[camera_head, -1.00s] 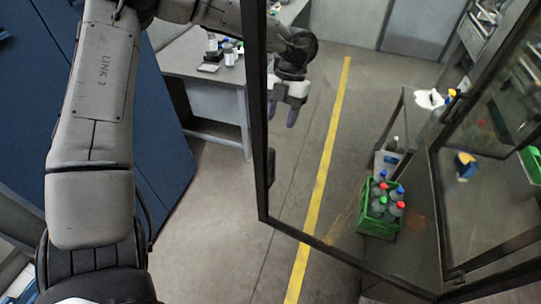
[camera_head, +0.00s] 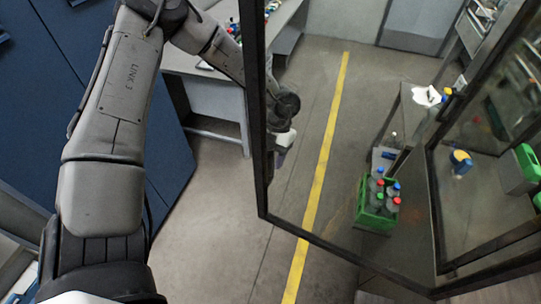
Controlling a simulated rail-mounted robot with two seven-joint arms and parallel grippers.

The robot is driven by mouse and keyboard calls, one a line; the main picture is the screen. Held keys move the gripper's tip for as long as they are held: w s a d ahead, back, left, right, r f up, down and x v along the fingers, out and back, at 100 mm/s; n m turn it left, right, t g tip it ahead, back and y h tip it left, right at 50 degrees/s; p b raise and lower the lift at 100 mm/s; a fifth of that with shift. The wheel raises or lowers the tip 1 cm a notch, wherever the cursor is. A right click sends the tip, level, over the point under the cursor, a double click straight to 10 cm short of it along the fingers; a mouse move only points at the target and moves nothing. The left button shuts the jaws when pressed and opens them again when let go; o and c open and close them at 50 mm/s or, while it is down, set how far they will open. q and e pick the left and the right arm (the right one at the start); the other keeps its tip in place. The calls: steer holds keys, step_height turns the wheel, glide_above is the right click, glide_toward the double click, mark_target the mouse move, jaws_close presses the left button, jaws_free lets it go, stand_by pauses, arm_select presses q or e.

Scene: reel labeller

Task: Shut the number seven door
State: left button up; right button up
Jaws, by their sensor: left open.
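A glass door with a dark frame (camera_head: 340,252) stands open across the middle and right of the head view. No number can be read on it. My left arm comes in from the left and passes behind the door's left upright. My left gripper (camera_head: 281,152) shows through the glass close to that upright, on the far side of the door. It is open, its fingers partly hidden by the frame, with nothing seen in it. I cannot tell whether it touches the door. My right gripper is out of view.
A green crate (camera_head: 361,216) of capped bottles stands on the floor behind the glass. A grey table (camera_head: 205,95) with small bottles is at the back left. Blue cabinets (camera_head: 165,150) line the left. A yellow floor line (camera_head: 322,165) crosses clear floor.

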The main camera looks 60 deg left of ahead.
arm_select(q)
steer(key=shift+c, duration=0.4)
jaws_close()
